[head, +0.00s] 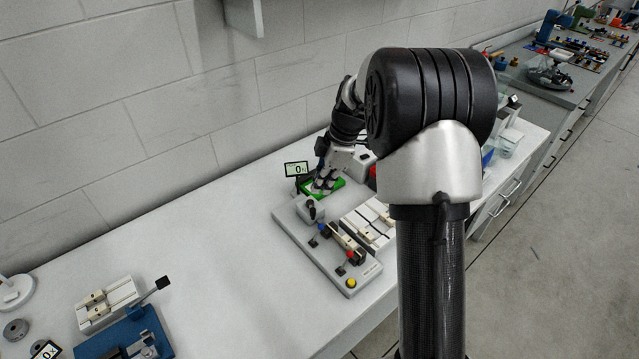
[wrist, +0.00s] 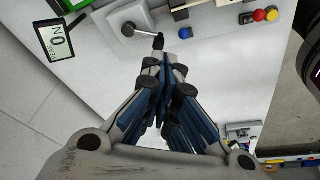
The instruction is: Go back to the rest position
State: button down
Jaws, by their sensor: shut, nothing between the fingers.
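My gripper (wrist: 165,75) is shut, its blue-padded fingers together with nothing between them. In the head view my gripper (head: 322,187) hangs over the back end of a grey welder fixture (head: 292,226), beside a green part (head: 340,185). I cannot tell from the head view whether it touches anything. In the wrist view a crank with a black knob (wrist: 132,30) lies just beyond the fingertips. My arm hides part of the fixture's right side.
A small display (head: 296,169) stands left of the gripper. A yellow button (head: 351,283) and levers sit on the fixture's front. A blue clamp device (head: 130,335) stands at lower left. The white bench between is clear. The wall runs behind.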

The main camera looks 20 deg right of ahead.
jog(key=s+a+r+m+t+h, duration=0.1)
jog(key=s+a+r+m, duration=0.3)
jog(key=s+r, duration=0.3)
jog(key=s+a+r+m+h, duration=0.1)
jog(key=s+a+r+m, duration=0.2)
jog(key=s+r, duration=0.45)
jog(key=s+a+m+t+h, duration=0.1)
jog(key=s+m, duration=0.7)
jog(key=s, duration=0.9)
jog(key=shift+a+f+t, duration=0.4)
jog(key=shift+a+t, duration=0.2)
jog(key=shift+a, duration=0.3)
